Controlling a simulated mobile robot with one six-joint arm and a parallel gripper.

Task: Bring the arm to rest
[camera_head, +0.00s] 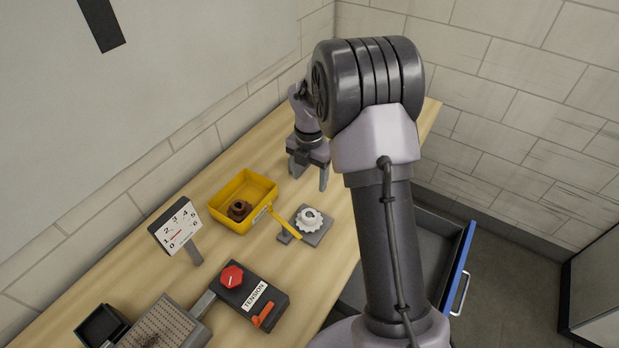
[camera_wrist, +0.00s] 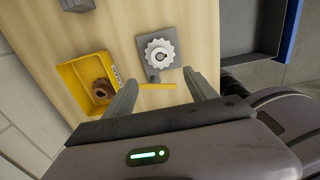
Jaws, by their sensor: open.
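My gripper (camera_head: 308,178) is open and empty, held above the wooden table behind the yellow tray and the white gear. In the wrist view its two fingers (camera_wrist: 165,95) stand apart with only table and the gear's surroundings showing between and beyond them. My arm rises in front of the table in the head view and hides part of the table's right side.
A yellow tray (camera_head: 216,212) holds a brown part (camera_head: 239,210). A white gear (camera_head: 310,219) sits on a grey plate with a yellow lever (camera_head: 283,223). A dial gauge (camera_head: 176,226), a TENSION box (camera_head: 250,291) and an open blue-fronted drawer (camera_head: 459,266) stand nearby.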

